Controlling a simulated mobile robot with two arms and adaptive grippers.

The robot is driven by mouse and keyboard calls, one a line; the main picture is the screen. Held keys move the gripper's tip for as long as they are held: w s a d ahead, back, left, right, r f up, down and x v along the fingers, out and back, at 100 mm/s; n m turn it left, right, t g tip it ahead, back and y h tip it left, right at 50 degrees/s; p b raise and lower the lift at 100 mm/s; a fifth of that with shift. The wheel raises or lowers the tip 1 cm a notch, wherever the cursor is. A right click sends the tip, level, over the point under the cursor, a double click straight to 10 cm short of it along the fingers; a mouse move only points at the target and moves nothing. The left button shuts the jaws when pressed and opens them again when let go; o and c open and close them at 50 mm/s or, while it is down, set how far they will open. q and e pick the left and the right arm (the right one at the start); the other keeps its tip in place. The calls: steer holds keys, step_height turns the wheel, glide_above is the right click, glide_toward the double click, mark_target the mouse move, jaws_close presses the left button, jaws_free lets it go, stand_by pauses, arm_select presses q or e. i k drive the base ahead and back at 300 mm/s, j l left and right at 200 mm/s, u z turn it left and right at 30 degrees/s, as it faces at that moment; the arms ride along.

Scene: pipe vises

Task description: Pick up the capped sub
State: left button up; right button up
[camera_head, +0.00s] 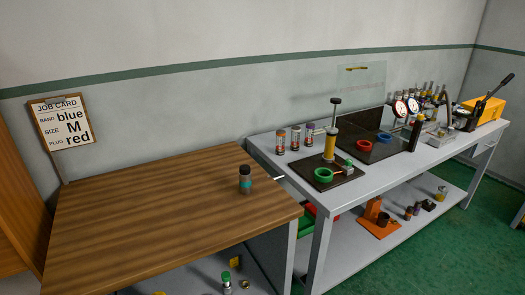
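Neither of my grippers shows in the head view.
A wall job card (62,123) reads band blue, size M, plug red. The wooden table (130,215) is otherwise clear. The grey bench (287,183) at right holds banded cylinders (295,138), a green ring (323,175), gauges (400,107) and a yellow pump (482,112). Its lower shelf holds several parts.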

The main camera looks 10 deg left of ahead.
mark_target(245, 182)
steer(key=i+l+u, duration=0.1)
steer(key=i+l, duration=0.15)
steer(key=i+l+u, duration=0.1)
steer(key=l, duration=0.3)
steer(key=i+l+u, duration=0.1)
steer(key=i+l, duration=0.25)
steer(key=i+l+u, duration=0.15)
steer(key=l, duration=0.2)
steer(key=i+l+u, duration=0.1)
steer(key=i+l, duration=0.15)
steer(key=l, duration=0.15)
